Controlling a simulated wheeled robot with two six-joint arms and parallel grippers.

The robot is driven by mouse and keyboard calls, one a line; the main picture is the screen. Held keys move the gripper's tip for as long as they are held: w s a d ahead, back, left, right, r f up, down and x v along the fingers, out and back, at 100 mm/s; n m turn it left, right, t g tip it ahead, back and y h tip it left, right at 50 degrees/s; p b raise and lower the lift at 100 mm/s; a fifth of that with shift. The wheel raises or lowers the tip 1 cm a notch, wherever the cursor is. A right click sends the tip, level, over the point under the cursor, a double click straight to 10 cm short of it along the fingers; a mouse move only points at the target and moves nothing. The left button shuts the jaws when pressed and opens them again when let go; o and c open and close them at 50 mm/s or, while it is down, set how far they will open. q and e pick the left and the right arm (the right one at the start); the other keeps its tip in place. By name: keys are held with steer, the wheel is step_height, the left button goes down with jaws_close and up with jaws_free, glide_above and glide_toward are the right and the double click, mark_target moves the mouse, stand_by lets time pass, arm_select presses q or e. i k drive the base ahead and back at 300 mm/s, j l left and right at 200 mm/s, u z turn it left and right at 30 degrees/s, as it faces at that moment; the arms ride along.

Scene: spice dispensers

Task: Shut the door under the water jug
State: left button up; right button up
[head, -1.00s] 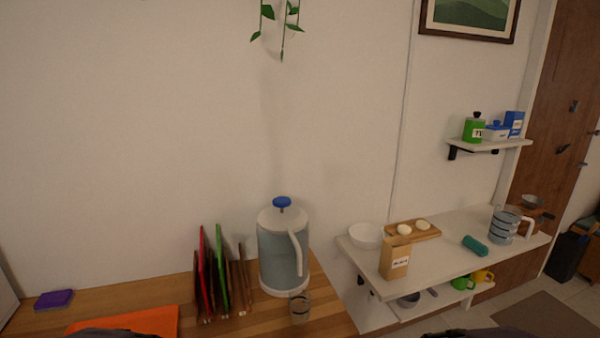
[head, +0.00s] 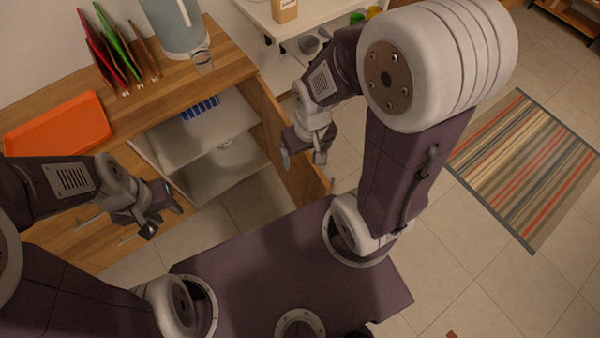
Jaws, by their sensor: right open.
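The water jug (head: 176,32), grey-blue and cut off at the top of the view, stands on the wooden counter (head: 215,65). Below it the cabinet is open and its white shelf (head: 205,130) shows. The wooden door (head: 268,122) stands swung outward at the opening's right side. My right gripper (head: 303,158) is open and empty, overlapping the door's outer part in the view; I cannot tell whether they touch. My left gripper (head: 165,222) looks open and empty, in front of the drawers left of the opening.
A blue item (head: 201,107) and a whitish item (head: 228,143) are inside the cabinet. An orange board (head: 58,122) and a rack of coloured boards (head: 118,55) are on the counter.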

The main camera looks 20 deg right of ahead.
mark_target(305, 181)
steer(key=k+l+u, duration=0.15)
steer(key=l, duration=0.2)
steer(key=k+l+u, duration=0.15)
steer(key=l, duration=0.25)
steer(key=l+u, duration=0.1)
steer(key=l, duration=0.25)
steer(key=k+l+u, duration=0.15)
steer(key=l, duration=0.2)
steer(key=i+l+u, duration=0.15)
steer(key=l, duration=0.25)
steer(key=l+u, duration=0.15)
steer(key=l, duration=0.3)
steer(key=k+j+z, duration=0.1)
steer(key=j+z, duration=0.25)
steer(key=k+j+z, duration=0.15)
steer(key=z, duration=0.2)
steer(key=k+j+z, duration=0.2)
steer(key=z, duration=0.15)
